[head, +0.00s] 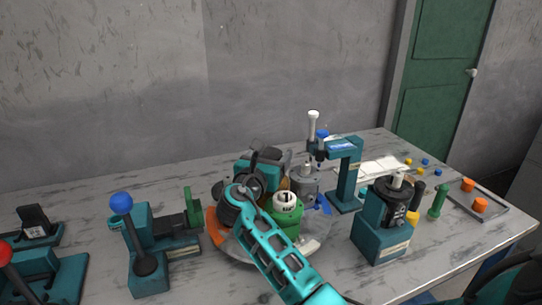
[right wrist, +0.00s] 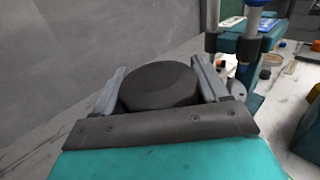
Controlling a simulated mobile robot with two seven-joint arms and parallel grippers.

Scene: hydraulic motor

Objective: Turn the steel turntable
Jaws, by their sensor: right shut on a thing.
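The steel turntable (head: 312,246) is a round grey disc on the table, partly hidden under my right arm and the parts standing on it. It carries a green part with a white top (head: 287,209), a grey cylinder (head: 304,185) and an orange piece (head: 216,227). My right gripper (head: 272,154) is over the turntable's far side. In the right wrist view its fingers (right wrist: 160,85) are shut on a dark round knob (right wrist: 160,84), one on each side. How the knob joins the turntable is hidden. My left gripper is not in view.
A teal press (head: 346,175) stands behind right of the turntable. A teal block with a black motor part (head: 383,225) stands to the right. A blue-knobbed lever fixture (head: 146,250) stands to the left. A tray with orange pieces (head: 479,200) lies far right.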

